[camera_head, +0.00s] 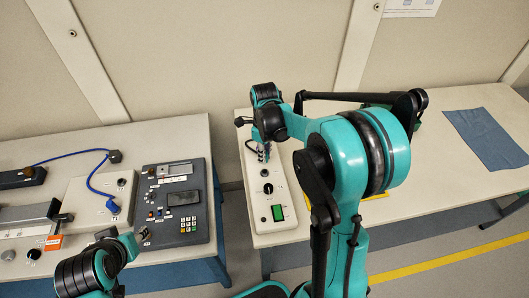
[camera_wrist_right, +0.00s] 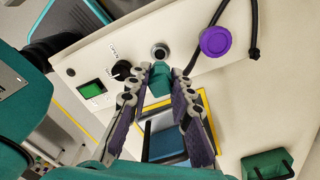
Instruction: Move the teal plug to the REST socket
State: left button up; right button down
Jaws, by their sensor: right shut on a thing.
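My right gripper (camera_wrist_right: 160,76) is shut on the teal plug (camera_wrist_right: 160,84) in the wrist view. A round metal-ringed socket (camera_wrist_right: 160,52) lies just beyond the plug on the white panel box; I cannot tell whether the plug touches it. I cannot read a REST label. In the head view my right gripper (camera_head: 264,152) points down at the far part of the white panel box (camera_head: 262,226), and the plug is mostly hidden there. My left gripper (camera_head: 141,236) is at the lower left, near the grey control box; its jaws are unclear.
The panel carries a black knob (camera_wrist_right: 122,70) and a green display (camera_wrist_right: 91,92). A purple round cap (camera_wrist_right: 215,41) sits beside the socket, near a black cable (camera_wrist_right: 252,30). A grey control box (camera_head: 178,205) and a blue cable (camera_head: 92,178) are on the left table. A blue cloth (camera_head: 487,138) lies right.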

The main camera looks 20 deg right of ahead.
jog(key=b, duration=0.4)
send_over(265, 171)
jog(key=shift+a+f, duration=0.1)
jog(key=shift+f, duration=2.6)
jog(key=shift+f, duration=0.55)
jog(key=c, duration=1.3)
grip_release()
notch_tip(265, 171, up, 12)
jog(key=shift+r, duration=0.1)
